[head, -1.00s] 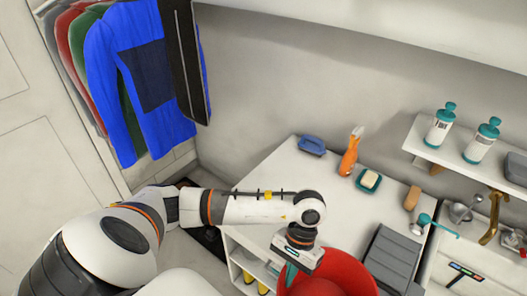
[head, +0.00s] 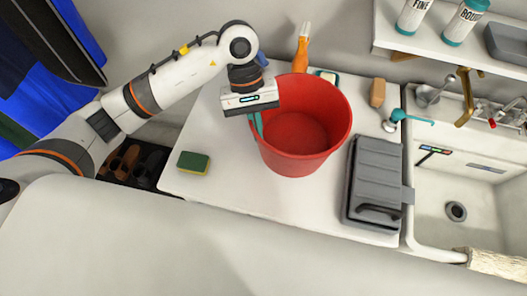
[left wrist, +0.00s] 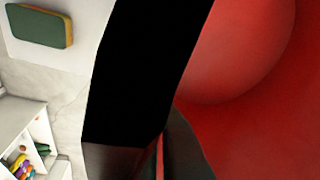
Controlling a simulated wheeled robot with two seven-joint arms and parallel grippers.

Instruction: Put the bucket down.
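The red bucket (head: 302,125) is upright at the white counter (head: 225,195), between the sponge and the grey case. I cannot tell whether its base touches the counter. My left gripper (head: 257,124) is at the bucket's left rim, one teal finger showing against the bucket. In the left wrist view the bucket's red inside (left wrist: 245,60) fills the right side, and a thin red strip shows between the dark fingers of my left gripper (left wrist: 160,155). The gripper looks shut on the bucket's wall. The bucket is empty as far as I see. My right gripper is out of view.
A green and yellow sponge (head: 194,163) lies to the left and a grey case (head: 374,185) close to the right. Behind stand an orange spray bottle (head: 301,48) and a brown brush (head: 377,92). A sink (head: 450,190) is at far right. The counter's front left is clear.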

